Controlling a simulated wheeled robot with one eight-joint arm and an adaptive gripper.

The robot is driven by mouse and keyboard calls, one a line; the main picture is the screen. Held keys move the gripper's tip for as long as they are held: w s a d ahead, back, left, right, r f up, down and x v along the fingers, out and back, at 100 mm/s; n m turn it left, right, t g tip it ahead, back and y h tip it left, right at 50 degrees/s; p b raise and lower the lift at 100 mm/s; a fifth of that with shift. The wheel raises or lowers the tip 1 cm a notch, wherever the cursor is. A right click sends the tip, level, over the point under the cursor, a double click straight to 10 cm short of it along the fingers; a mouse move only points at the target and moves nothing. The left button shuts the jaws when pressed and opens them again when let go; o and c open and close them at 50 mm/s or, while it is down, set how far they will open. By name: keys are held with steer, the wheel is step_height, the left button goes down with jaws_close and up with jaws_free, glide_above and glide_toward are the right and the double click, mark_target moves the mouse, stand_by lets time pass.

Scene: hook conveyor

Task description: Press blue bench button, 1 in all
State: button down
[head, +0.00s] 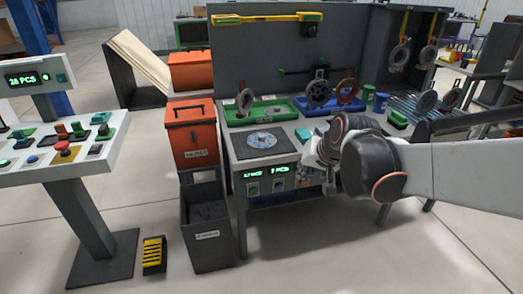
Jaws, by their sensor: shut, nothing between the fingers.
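The grey workbench (238,151) stands in the middle of the head view. Its front panel carries two small green-lit displays, with a small round button (253,188) under the left one and another (279,185) under the right one. They are too small for me to tell surely which is blue. My gripper (315,159) is shut and empty, at the bench's front edge just right of the panel. My arm comes in from the right and hides part of the bench front. I cannot tell whether the fingers touch the bench.
A black mat (241,151) with a disc, a green tray (259,111) and a blue tray (301,104) lie on the bench. Orange boxes (191,140) and a dark bin (207,246) stand to its left. A control console (60,167) is at far left.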

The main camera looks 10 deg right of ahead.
mark_target(279, 187)
steer(key=w+d+f+m+y, duration=0.1)
steer(key=w+f+m+y, duration=0.15)
steer(key=w+f, duration=1.4)
steer(key=w+f+m, duration=0.2)
steer(key=f, duration=0.9)
steer(key=w+d+f+m+t, duration=0.1)
steer(key=w+f, duration=0.2)
steer(key=f, duration=0.8)
steer(key=shift+d+f+m+y, duration=0.15)
steer(key=shift+f+m+y, duration=0.15)
steer(key=shift+m+y, duration=0.05)
steer(key=shift+w, duration=0.2)
steer(key=w+a, duration=0.1)
steer(key=w, duration=0.7)
steer(key=shift+w, duration=0.25)
steer(key=shift+w+a, duration=0.1)
steer(key=shift+w, duration=0.05)
steer(key=shift+w, duration=0.3)
